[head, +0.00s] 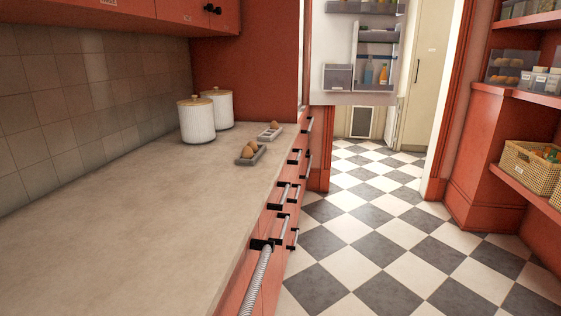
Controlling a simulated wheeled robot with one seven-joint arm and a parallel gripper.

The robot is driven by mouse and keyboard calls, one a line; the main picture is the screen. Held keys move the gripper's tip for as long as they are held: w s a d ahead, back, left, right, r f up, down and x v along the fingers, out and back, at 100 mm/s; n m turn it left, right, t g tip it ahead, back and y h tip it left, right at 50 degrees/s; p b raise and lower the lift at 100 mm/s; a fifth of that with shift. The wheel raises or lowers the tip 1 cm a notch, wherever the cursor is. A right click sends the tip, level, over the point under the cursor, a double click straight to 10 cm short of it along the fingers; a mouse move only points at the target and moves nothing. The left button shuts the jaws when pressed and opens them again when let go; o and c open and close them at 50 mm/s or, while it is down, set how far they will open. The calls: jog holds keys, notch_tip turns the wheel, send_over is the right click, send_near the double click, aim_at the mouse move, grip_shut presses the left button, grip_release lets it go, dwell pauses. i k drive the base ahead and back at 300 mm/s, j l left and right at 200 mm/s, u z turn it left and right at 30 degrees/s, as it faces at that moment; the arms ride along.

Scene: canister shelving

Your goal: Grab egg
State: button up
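Brown eggs (251,148) sit at one end of a small grey tray (248,160) on the countertop, near its right edge. They seem to be two, close together. A second small grey tray (267,134) stands just behind, with one brown egg (274,125) at its far end. My gripper is not in view, and nothing is seen touching the eggs or trays.
Two white ridged canisters with wooden lids (197,122) stand left of the trays by the tiled wall. The near countertop (120,220) is bare. Drawer handles (258,280) stick out along its right side. The checkered floor (380,230) is clear; shelves with a basket (530,165) stand right.

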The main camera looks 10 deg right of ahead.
aim_at(247, 153)
jog(key=i+l+u, duration=0.5)
jog(key=u, duration=0.25)
jog(key=l+u, duration=0.25)
jog(key=u, duration=0.15)
jog(key=i, duration=0.05)
